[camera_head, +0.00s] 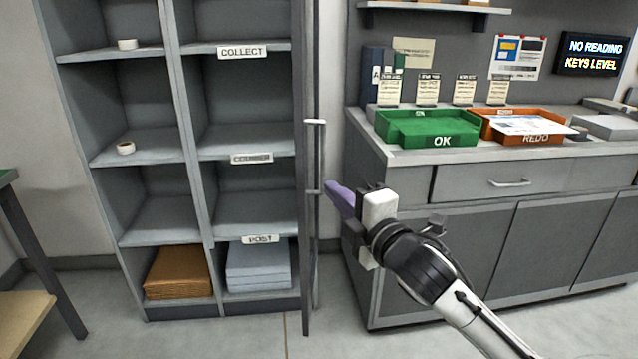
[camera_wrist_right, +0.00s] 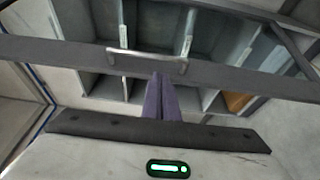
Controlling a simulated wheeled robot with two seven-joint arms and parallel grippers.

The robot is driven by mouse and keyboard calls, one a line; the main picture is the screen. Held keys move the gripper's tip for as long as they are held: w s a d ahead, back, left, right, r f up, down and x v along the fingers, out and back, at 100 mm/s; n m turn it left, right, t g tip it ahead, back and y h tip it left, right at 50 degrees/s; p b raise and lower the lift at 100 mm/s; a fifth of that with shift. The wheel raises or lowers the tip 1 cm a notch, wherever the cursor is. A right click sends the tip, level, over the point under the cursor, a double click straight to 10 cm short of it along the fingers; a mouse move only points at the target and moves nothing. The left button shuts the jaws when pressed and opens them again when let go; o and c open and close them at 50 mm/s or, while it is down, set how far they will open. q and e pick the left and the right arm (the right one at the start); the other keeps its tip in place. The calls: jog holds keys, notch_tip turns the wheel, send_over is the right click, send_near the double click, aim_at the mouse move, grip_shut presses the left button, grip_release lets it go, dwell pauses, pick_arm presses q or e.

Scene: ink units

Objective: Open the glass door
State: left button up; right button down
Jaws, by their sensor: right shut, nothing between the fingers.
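The glass door (camera_head: 304,230) shows nearly edge-on at the right side of the grey shelf cabinet (camera_head: 208,200). It stands swung out, its lower corner in front of the cabinet base, and the compartments are uncovered. Its pale bar handle (camera_head: 316,155) is on the door's right side. My right gripper (camera_head: 334,190) has its purple fingers together and empty, just right of the door near the handle's lower end. In the wrist view the shut fingers (camera_wrist_right: 161,80) point at the dark door frame (camera_wrist_right: 220,76), close to the handle (camera_wrist_right: 148,52); contact cannot be told. My left gripper is out of view.
A grey counter (camera_head: 420,155) with a green tray (camera_head: 400,130) and an orange tray (camera_head: 510,137) stands right of the door, close to my right arm. A table (camera_head: 40,255) is at the left edge. The floor before the cabinet is clear.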

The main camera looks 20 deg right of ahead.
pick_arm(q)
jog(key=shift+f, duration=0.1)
pick_arm(e)
jog(key=w, duration=0.7)
jog(key=shift+w+a, duration=0.15)
jog(key=shift+a, duration=0.05)
